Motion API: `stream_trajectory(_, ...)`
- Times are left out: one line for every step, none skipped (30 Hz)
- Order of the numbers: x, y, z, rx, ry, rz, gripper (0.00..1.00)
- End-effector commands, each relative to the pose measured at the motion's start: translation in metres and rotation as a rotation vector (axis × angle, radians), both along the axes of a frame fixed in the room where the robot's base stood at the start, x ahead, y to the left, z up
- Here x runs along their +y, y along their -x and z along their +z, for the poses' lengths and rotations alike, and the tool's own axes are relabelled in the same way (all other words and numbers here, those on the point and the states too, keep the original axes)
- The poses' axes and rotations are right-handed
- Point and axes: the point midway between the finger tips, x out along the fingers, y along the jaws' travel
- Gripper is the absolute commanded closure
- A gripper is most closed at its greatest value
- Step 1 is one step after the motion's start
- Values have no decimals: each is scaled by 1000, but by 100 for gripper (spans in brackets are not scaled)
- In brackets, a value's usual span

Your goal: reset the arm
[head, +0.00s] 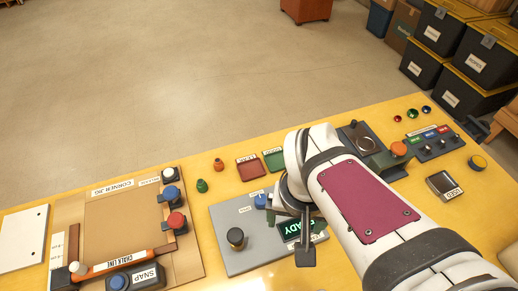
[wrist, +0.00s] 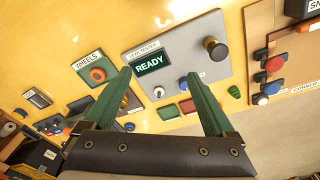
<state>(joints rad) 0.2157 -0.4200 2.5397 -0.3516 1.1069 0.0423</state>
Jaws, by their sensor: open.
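A grey control panel (head: 232,215) lies on the yellow table and carries a dark display (wrist: 152,60) reading READY in green. A black knob with a brass-coloured collar (head: 236,238) and a blue button (head: 261,201) are also on it. The wrist view shows the knob (wrist: 215,49) to the right of the display and the blue button (wrist: 194,80) near the right fingertip. My gripper (wrist: 157,76) is open and empty, its green fingers spread over the panel. In the head view my arm partly covers the display; contact cannot be told. The panel's small labels are hard to read.
An orange WHEELS button (wrist: 97,75), red tray (head: 249,168) and green tray (head: 273,160) stand near the panel. Black crates (head: 465,60) stand beyond the table.

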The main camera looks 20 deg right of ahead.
Motion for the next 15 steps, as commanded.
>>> stream_trajectory(31, 12, 6, 17, -71, 25, 10)
stream_trajectory(47, 20, 9, 33, -115, 34, 10)
stream_trajectory(63, 29, 12, 54, -159, 44, 10)
stream_trajectory(71, 35, 14, 66, -184, 49, 10)
stream_trajectory(77, 39, 16, 75, -201, 52, 10)
stream_trajectory(81, 42, 17, 82, -213, 55, 10)
stream_trajectory(83, 43, 17, 85, -219, 54, 10)
stream_trajectory(83, 43, 17, 87, -221, 54, 10)
stream_trajectory(83, 43, 17, 88, -220, 52, 10)
stream_trajectory(83, 43, 17, 87, -220, 52, 10)
stream_trajectory(83, 43, 17, 87, -219, 52, 10)
stream_trajectory(83, 43, 17, 86, -218, 52, 10)
stream_trajectory(82, 43, 17, 86, -218, 52, 10)
stream_trajectory(82, 43, 17, 87, -218, 52, 10)
stream_trajectory(82, 43, 17, 86, -217, 52, 10)
